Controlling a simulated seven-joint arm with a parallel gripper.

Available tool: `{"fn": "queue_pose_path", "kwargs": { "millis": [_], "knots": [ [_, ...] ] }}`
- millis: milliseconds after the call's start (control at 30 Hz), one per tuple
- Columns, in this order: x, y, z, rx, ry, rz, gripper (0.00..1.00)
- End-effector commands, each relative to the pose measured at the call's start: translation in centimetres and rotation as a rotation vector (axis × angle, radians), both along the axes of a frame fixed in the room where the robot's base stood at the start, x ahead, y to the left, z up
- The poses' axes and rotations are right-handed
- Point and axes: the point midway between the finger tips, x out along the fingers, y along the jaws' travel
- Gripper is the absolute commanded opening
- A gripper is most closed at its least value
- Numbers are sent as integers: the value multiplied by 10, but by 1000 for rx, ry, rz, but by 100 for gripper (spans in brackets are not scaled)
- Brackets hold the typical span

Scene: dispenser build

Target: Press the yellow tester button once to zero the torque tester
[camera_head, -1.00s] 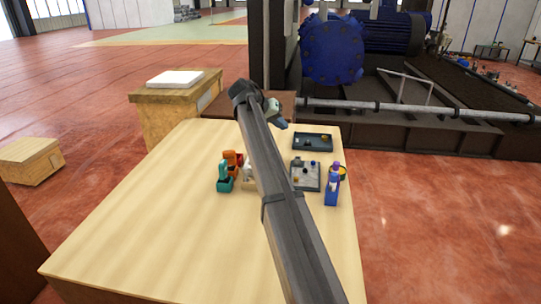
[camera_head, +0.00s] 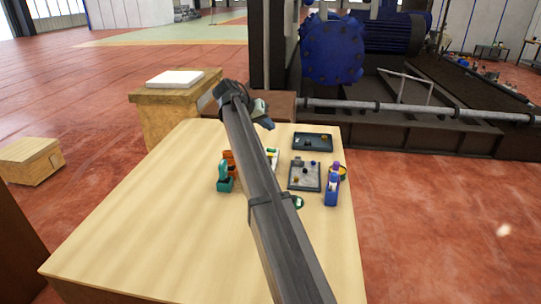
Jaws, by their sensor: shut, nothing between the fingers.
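I cannot make out the yellow tester button for certain. A blue and purple device (camera_head: 332,188) stands at the right edge of the wooden table (camera_head: 150,220), with a small yellow and dark part (camera_head: 342,173) beside it. A white piece with green and yellow marks (camera_head: 274,156) shows just right of my arm, partly hidden by it. My gripper (camera_head: 268,124) hangs above the table's far edge, small and dark in the view, pointing down and to the right. It is shut with nothing in it, apart from the things on the table.
A teal device (camera_head: 225,181) and an orange one (camera_head: 229,157) stand left of my arm. A grey tray of small parts (camera_head: 304,184) and a dark tray (camera_head: 313,149) lie to the right. A small green round thing (camera_head: 299,203) sits near my arm. The table's left half is clear.

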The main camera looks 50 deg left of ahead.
Motion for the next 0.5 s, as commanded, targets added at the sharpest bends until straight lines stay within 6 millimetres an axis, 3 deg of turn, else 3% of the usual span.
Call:
{"fn": "queue_pose_path", "kwargs": {
  "millis": [500],
  "knots": [
    [0,-1,-57,-1,1,0,0]
  ]
}}
